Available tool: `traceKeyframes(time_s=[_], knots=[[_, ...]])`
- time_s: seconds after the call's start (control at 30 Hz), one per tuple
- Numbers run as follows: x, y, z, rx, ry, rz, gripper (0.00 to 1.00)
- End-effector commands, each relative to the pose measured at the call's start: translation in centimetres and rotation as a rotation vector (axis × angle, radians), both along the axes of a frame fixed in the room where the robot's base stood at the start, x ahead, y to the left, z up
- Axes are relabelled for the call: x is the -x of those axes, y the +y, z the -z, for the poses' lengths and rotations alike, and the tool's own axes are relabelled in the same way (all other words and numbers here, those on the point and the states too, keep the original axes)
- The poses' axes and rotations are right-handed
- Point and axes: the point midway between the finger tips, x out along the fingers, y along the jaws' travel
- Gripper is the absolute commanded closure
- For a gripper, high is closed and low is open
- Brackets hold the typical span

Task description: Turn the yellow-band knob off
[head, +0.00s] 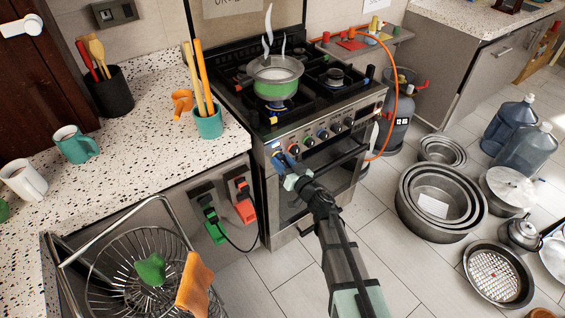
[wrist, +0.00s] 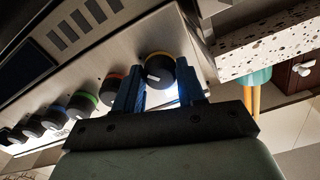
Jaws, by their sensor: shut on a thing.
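The yellow-band knob (wrist: 159,70) is a black knob with a yellow ring at the end of the stove's knob row in the wrist view. The blue fingers of my gripper (wrist: 160,88) stand on both sides of it and are shut on it. A white mark shows on the knob's face. In the head view my gripper (head: 284,162) is at the left end of the stove's front panel (head: 318,131) and hides this knob. A steaming pot with a green band (head: 276,77) sits on a front-left burner, with a blue glow under it.
Other knobs with coloured bands, such as the red-band knob (wrist: 114,84) and green-band knob (wrist: 83,100), sit close beside my gripper. Plugged sockets (head: 238,186) are left of the stove. Large pans (head: 436,226) lie on the floor at right.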

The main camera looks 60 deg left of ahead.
Motion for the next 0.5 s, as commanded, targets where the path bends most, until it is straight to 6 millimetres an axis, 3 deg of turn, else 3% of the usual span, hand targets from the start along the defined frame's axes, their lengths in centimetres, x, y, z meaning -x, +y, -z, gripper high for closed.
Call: traceKeyframes(time_s=[0.27, 0.5], knots=[[0.00, -0.01, 0.00, 0.000, 0.000, 0.000, 0.91], [-0.01, 0.00, 0.00, 0.000, -0.024, 0.000, 0.91]])
